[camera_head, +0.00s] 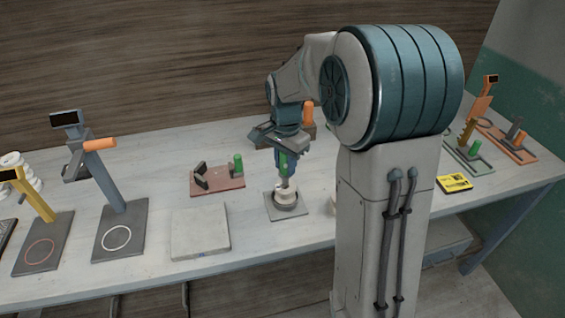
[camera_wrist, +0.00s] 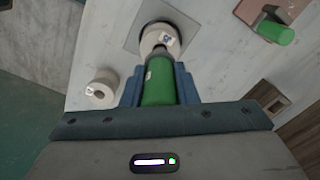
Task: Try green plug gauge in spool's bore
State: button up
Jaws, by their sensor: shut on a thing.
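My gripper (camera_head: 284,158) is shut on the green plug gauge (camera_wrist: 158,82) and holds it upright, pointing down; the green handle also shows in the head view (camera_head: 283,164). A pale spool (camera_head: 286,196) stands on a dark square plate (camera_head: 271,209). The gauge's grey lower end is right at the spool's top; I cannot tell how deep it sits in the bore. In the wrist view the spool (camera_wrist: 168,38) lies straight beyond the gauge, which hides part of it.
A second pale spool (camera_wrist: 101,89) stands beside the plate. A reddish base (camera_head: 219,184) with another green-handled piece (camera_head: 238,165) is behind left. A pale flat slab (camera_head: 200,232) lies left. Gauge stands (camera_head: 119,230) fill the left end; a yellow device (camera_head: 454,183) lies right.

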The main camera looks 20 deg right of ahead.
aim_at(286, 176)
jog(key=shift+f+b, duration=1.6)
jog(key=shift+f, duration=0.6)
dwell(0.5)
jog(key=shift+s+f, duration=0.15)
jog(key=shift+f, duration=0.15)
dwell(0.7)
jog(key=shift+r, duration=0.2)
jog(key=shift+r+p, duration=3.1)
jog(key=shift+r, duration=1.1)
